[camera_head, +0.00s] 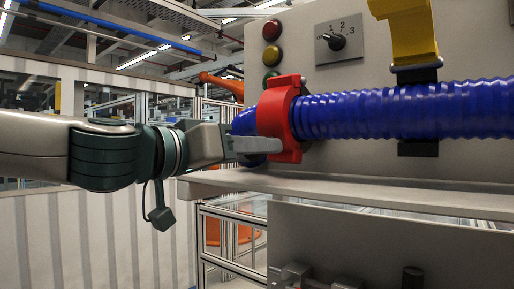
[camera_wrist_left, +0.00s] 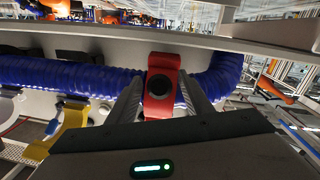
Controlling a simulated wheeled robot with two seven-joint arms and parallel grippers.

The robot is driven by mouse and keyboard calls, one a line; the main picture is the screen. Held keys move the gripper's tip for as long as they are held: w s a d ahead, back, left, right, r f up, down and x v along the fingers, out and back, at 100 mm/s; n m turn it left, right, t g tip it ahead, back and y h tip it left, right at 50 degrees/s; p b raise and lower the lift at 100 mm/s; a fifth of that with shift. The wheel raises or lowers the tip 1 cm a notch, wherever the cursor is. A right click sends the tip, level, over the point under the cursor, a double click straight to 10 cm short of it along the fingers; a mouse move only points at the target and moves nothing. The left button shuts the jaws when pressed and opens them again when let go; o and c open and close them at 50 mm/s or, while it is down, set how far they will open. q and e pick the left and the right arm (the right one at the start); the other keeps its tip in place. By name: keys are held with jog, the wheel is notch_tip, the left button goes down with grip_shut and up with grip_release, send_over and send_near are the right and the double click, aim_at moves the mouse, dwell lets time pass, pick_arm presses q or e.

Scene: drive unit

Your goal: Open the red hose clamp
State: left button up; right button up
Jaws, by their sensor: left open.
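The red hose clamp (camera_head: 283,118) sits around the blue corrugated hose (camera_head: 410,109), near the hose's left bend in the head view. In the left wrist view, the clamp (camera_wrist_left: 161,84) shows a dark round spot on its near face. My left gripper (camera_head: 253,146) has come in from the left and is at the clamp, with its fingers open. In the left wrist view, the fingers of the left gripper (camera_wrist_left: 160,100) stand on both sides of the clamp. I cannot tell whether they touch it. My right gripper is not in view.
A yellow clamp (camera_head: 411,35) holds the hose further right. The grey panel (camera_head: 360,75) behind has red, yellow and green lamps and a selector knob (camera_head: 336,41). A ledge (camera_head: 370,196) runs below the hose. Free room lies left of the panel, above the white wall (camera_head: 90,240).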

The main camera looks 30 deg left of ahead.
pick_arm(q)
jog(key=shift+w+d, duration=0.1)
jog(key=shift+w, duration=0.45)
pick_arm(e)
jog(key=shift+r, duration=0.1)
pick_arm(q)
grip_shut()
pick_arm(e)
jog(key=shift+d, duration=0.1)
pick_arm(q)
jog(key=shift+r, duration=0.1)
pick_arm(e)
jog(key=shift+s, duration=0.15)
pick_arm(q)
jog(key=shift+s+r, duration=0.1)
jog(key=shift+r, duration=0.05)
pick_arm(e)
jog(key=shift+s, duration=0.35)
pick_arm(q)
jog(key=shift+r, duration=0.1)
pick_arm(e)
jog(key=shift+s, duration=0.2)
